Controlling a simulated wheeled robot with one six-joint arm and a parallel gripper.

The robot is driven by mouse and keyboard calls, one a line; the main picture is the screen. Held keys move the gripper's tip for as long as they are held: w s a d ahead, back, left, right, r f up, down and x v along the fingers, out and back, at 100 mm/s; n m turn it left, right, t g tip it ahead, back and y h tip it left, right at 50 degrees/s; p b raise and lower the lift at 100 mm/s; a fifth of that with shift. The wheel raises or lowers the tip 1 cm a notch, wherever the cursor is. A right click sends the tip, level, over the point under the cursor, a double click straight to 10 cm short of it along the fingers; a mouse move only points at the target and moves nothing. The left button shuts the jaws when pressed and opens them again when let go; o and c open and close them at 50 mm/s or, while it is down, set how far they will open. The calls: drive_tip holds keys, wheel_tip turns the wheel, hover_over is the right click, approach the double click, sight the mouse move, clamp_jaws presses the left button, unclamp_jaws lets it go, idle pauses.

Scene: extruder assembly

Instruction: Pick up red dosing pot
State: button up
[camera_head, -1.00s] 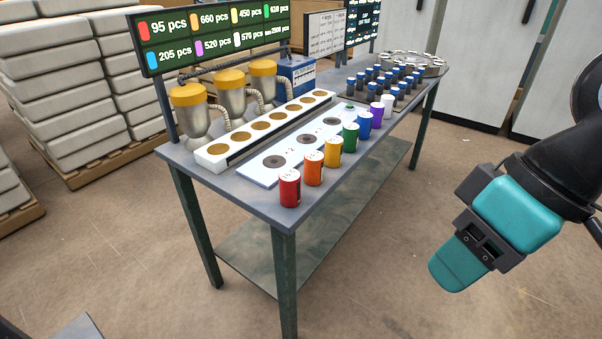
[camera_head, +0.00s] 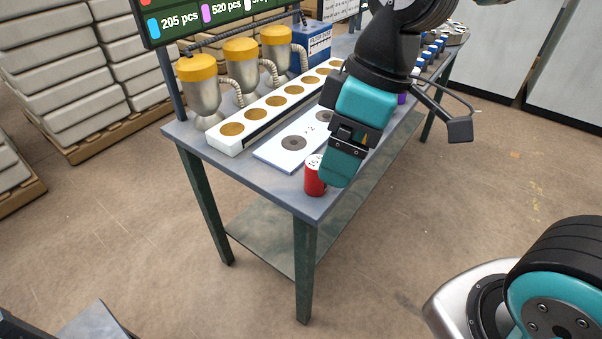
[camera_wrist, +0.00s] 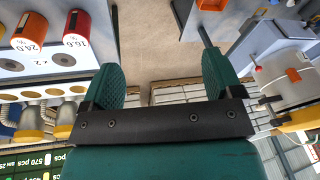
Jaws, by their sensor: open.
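The red dosing pot (camera_head: 313,178) stands upright near the front corner of the table, partly covered by my gripper (camera_head: 340,168) in the head view. An orange pot (camera_wrist: 30,32) stands next to the red one. My arm hides most other pots in the head view.
A white plate with dark round spots (camera_head: 272,153) lies behind the red pot. A long white tray with round openings (camera_head: 233,143) and several yellow-capped hoppers (camera_head: 197,88) stand farther back. The floor in front of the table (camera_head: 372,265) is clear.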

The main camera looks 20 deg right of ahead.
drive_tip(key=w+d+f+n+h+p, duration=0.1)
drive_tip(key=w+d+f+n+h, duration=0.1)
drive_tip(key=w+n, duration=0.55)
drive_tip(key=w+d+f+n+h+p, duration=0.1)
drive_tip(key=w+d+f+n, duration=0.2)
drive_tip(key=w, duration=0.7)
drive_tip(key=shift+n, duration=0.55)
drive_tip(key=f, duration=0.3)
drive_tip(key=f+p, duration=0.1)
drive_tip(key=f, duration=0.7)
drive_tip(key=shift+w+a, duration=0.15)
drive_tip(key=shift+w, duration=0.2)
drive_tip(key=shift+a+f+p, duration=0.2)
drive_tip(key=shift+f+p, duration=0.85)
drive_tip(key=shift+f, duration=1.85)
drive_tip(key=c, duration=1.1)
drive_tip(key=shift+r, duration=0.1)
